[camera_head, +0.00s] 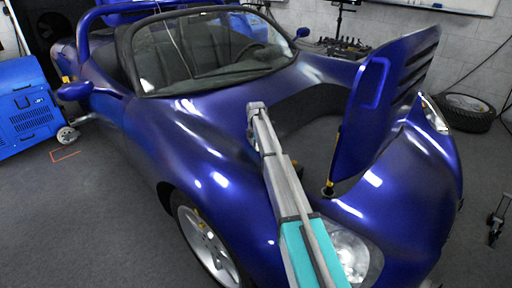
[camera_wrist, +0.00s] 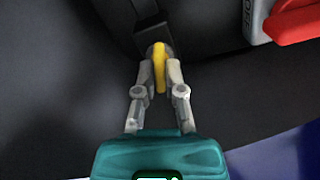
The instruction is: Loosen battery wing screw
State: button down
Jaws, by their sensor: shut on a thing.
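The yellow wing screw (camera_wrist: 159,68) shows in the wrist view, upright between my fingers, just below a black clamp or connector on a dark strap. My gripper (camera_wrist: 158,80) is shut on it, with one finger on each side. In the head view, my arm reaches over the blue car's front into the dark open bay (camera_head: 318,112), and my fingertips are hidden there. The battery cannot be made out for certain. A grey part with partly visible lettering (camera_wrist: 236,17) and a red part (camera_wrist: 292,24) sit at the upper right of the wrist view.
The raised blue hood panel (camera_head: 375,105) stands right of my arm. The blue fender (camera_head: 215,150) lies to the left, and the windshield (camera_head: 210,50) is behind. A blue cabinet (camera_head: 25,105) stands at the far left. Grey floor is clear at the lower left.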

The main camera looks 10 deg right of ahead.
jog(key=n, duration=0.3)
jog(key=shift+n, duration=0.3)
dwell(0.4)
jog(key=c, duration=0.7)
grip_release()
jog(key=shift+c, duration=0.2)
jog(key=shift+m, duration=0.4)
